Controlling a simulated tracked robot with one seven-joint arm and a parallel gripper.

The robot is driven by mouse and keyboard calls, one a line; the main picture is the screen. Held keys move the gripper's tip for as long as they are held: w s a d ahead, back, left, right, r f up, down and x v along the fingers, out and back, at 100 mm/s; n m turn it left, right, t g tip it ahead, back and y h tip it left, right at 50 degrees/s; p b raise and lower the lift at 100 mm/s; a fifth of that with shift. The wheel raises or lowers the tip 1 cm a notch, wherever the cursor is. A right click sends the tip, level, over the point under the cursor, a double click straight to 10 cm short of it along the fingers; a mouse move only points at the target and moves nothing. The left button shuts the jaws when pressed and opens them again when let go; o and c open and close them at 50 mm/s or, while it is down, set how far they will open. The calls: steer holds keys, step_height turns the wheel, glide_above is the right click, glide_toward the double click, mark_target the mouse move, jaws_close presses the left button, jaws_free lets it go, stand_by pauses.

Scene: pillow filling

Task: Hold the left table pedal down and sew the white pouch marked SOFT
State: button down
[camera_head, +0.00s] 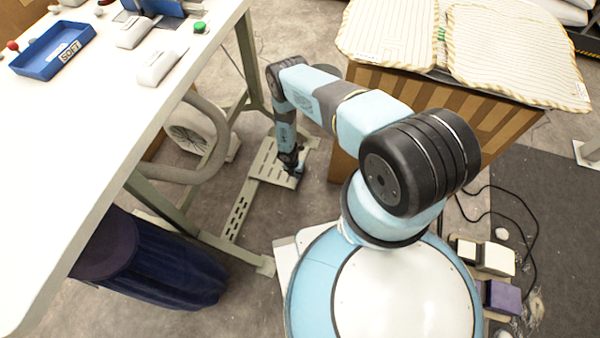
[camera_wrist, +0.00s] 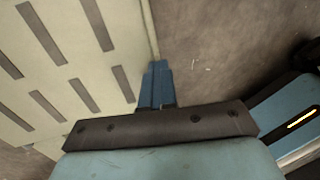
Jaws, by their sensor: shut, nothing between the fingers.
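The pedal, a pale slotted plate (camera_head: 268,163), lies at the floor under the table frame; it fills the left of the wrist view (camera_wrist: 60,60). My gripper (camera_head: 297,173) is down at the plate's right edge. In the wrist view its blue fingers (camera_wrist: 156,75) are together with nothing between them, over that edge. I cannot tell whether they touch the plate or whether it is pressed. A white pouch-like piece (camera_head: 160,66) lies on the table, with no readable marking. The word SOFT shows on a blue tray (camera_head: 38,64) to its left.
The white table (camera_head: 110,115) stands at left, with a green button (camera_head: 200,27) and blue fixture (camera_head: 165,6) on top. A cardboard box with striped fabric pieces (camera_head: 510,55) stands at right. Cables (camera_head: 535,225) lie on the floor at right.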

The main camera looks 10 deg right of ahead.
steer(key=shift+s+d+f, duration=0.3)
steer(key=shift+d+f, duration=0.1)
steer(key=shift+d, duration=0.15)
stand_by(0.4)
steer(key=s+d+v, duration=0.1)
steer(key=v, duration=1.3)
steer(key=shift+d+r, duration=0.2)
steer(key=shift+r, duration=0.25)
